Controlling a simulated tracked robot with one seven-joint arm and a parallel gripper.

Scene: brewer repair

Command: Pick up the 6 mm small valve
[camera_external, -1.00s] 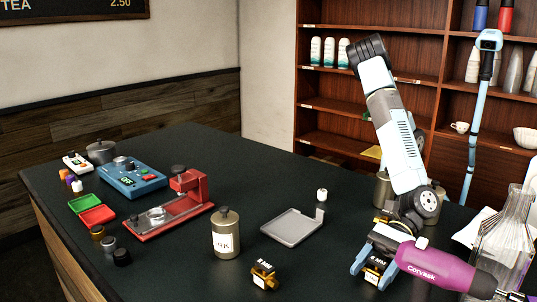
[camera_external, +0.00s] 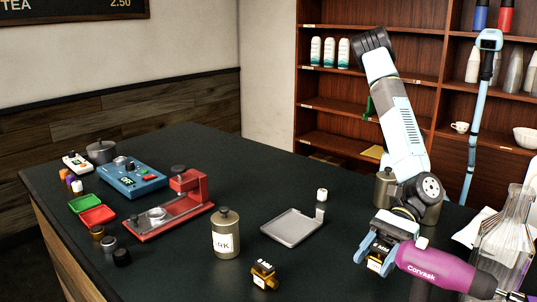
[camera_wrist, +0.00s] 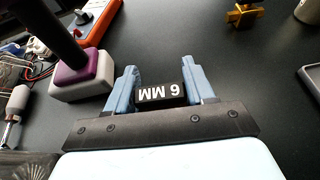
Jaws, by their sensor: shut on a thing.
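The 6 mm small valve (camera_wrist: 162,94) shows its black "6 MM" label, upside down, between the blue fingers of my gripper (camera_wrist: 160,80) in the wrist view. My gripper is shut on it. In the external view, my gripper (camera_external: 374,260) holds the valve (camera_external: 376,262), gold with a black top, just above the dark counter near the right front. Part of the valve is hidden by the fingers. A second gold valve with a black label (camera_external: 264,273) stands on the counter to the left; it also shows at the top of the wrist view (camera_wrist: 243,14).
A grey tray scale (camera_external: 292,227) and a labelled canister (camera_external: 226,235) stand left. The counter between the second valve and my gripper is clear.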

